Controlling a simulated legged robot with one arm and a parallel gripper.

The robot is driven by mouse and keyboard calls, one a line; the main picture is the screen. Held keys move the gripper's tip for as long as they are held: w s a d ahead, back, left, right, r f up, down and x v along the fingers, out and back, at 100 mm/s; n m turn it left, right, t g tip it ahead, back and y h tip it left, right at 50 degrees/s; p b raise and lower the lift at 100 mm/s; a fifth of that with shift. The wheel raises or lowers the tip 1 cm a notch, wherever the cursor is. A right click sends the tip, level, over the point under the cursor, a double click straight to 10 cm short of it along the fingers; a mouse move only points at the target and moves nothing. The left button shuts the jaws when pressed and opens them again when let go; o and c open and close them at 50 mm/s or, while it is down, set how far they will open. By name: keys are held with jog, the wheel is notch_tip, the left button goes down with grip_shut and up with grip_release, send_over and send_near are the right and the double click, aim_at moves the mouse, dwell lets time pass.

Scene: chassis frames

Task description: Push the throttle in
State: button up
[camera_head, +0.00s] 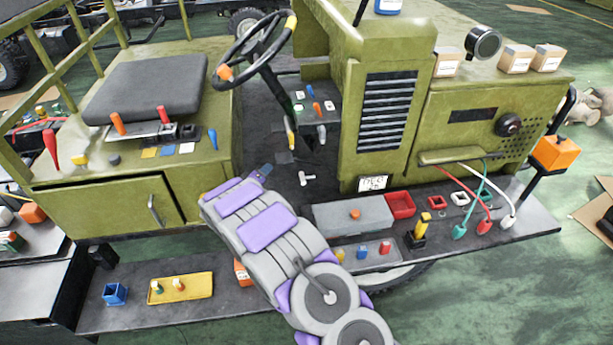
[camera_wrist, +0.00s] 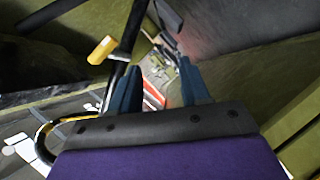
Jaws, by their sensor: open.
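My gripper (camera_head: 264,171) is at the end of the arm in the head view, low in the footwell of the green vehicle, below the steering wheel (camera_head: 252,48). In the wrist view its two blue fingers (camera_wrist: 160,88) are apart with nothing held between them. I cannot tell for sure which control is the throttle. The small dash panel (camera_head: 303,97) has an orange-topped lever (camera_head: 317,108) and other small controls. A yellow-ended lever (camera_head: 291,141) hangs below it. A white T-shaped handle (camera_head: 306,180) stands to the right of my gripper.
The seat (camera_head: 145,88) and its side levers are left of the footwell. The grille (camera_head: 389,110) and green hood side are right. The running board (camera_head: 520,222) carries trays, plugs and cables. In the wrist view, a dark bar and a yellow piece (camera_wrist: 102,49) are close to the left finger.

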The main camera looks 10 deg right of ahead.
jog(key=s+f+h, duration=0.3)
jog(key=f, duration=0.3)
jog(key=g+h+b, duration=0.1)
jog(key=h+b, duration=0.1)
jog(key=b, duration=0.1)
send_near(302, 178)
jog(key=shift+n, duration=0.3)
jog(key=x, duration=0.3)
jog(key=f+x, duration=0.1)
jog(key=x, duration=0.6)
jog(key=shift+w+a+f, duration=0.1)
jog(key=shift+f, duration=0.05)
jog(key=shift+w+d, duration=0.2)
jog(key=shift+w, duration=0.2)
jog(key=shift+w+a, duration=0.1)
